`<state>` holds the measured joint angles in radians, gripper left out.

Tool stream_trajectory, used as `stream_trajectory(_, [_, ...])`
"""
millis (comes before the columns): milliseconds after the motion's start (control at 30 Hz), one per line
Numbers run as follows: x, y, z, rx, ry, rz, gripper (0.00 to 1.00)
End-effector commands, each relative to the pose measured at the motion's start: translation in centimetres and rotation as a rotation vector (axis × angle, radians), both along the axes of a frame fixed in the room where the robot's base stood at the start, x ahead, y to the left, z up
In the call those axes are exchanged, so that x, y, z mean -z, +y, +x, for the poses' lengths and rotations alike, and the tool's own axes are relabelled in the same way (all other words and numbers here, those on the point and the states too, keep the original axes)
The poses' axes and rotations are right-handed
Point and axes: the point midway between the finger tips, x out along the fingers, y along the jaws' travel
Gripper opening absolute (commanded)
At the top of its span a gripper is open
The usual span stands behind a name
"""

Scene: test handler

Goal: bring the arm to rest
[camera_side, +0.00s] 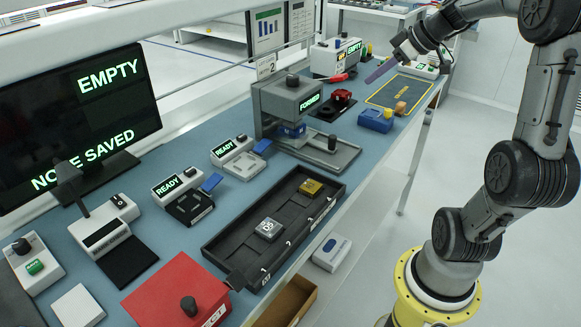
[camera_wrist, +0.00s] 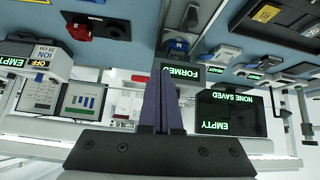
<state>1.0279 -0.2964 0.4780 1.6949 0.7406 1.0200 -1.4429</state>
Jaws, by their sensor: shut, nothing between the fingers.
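My gripper (camera_side: 368,80) is raised above the far right end of the blue bench (camera_side: 222,172) in the side view. Its purple fingers point down and to the left, and nothing is held. In the wrist view the fingers of my gripper (camera_wrist: 160,82) lie together with no object between them. The wrist view looks upside down toward the bench and the screens. My arm reaches up from the yellow base at the right and over toward the bench.
Below and near my gripper are a yellow-edged mat (camera_side: 399,92), a blue block (camera_side: 376,120) and a red part (camera_side: 343,96). A press marked FORMED (camera_side: 287,96) stands left of them. A black tray (camera_side: 228,238) holds two chips. Floor right of the bench is clear.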

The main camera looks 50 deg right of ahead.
Motion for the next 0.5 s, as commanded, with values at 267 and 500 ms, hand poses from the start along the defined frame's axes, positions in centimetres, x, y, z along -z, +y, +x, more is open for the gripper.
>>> stream_trajectory(267, [-2.8, 15.2, 1.7, -0.358, 0.006, -0.114, 0.0])
stream_trajectory(500, [-1.3, 24.7, -4.4, -0.455, 0.092, -0.136, 0.0])
